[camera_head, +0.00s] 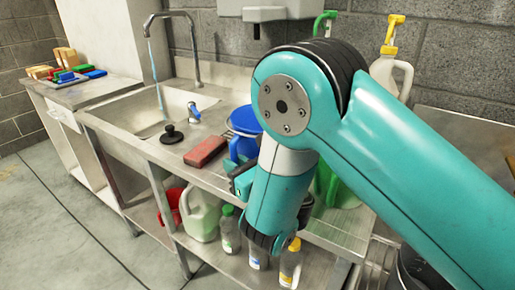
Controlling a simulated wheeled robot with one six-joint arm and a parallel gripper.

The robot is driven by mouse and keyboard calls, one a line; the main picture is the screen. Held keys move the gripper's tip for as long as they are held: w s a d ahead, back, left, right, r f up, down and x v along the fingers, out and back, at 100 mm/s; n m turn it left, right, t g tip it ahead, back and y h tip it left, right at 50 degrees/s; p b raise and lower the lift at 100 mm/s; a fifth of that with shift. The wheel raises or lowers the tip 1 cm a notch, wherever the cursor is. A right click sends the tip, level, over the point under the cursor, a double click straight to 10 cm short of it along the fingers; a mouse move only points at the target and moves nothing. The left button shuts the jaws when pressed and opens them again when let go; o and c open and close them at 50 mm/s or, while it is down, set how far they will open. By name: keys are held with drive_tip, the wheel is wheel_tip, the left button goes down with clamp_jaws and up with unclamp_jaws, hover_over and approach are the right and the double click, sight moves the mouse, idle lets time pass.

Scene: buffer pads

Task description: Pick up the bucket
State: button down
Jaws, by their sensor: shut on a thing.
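A blue bucket (243,121) is at the right part of the steel counter, partly hidden behind my teal arm. Its round rim shows, with more blue below it. My gripper (240,177) is at the bucket's near side, mostly hidden by my own wrist. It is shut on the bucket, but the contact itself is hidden. I cannot tell whether the bucket is resting on the counter or lifted. A red bucket (171,207) also stands on the lower shelf at the left.
A red block (206,151) lies on the counter left of the blue bucket. The sink (140,112) has its tap running. Bottles and a pale green jug (201,214) stand on the shelf below. A white spray bottle (389,72) stands behind my arm. The floor at front left is clear.

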drive_tip(key=shift+d+r, duration=0.1)
wheel_tip(320, 180, up, 20)
drive_tip(key=p, duration=1.9)
drive_tip(key=shift+p, duration=0.4)
drive_tip(key=c, duration=1.7)
unclamp_jaws()
clamp_jaws()
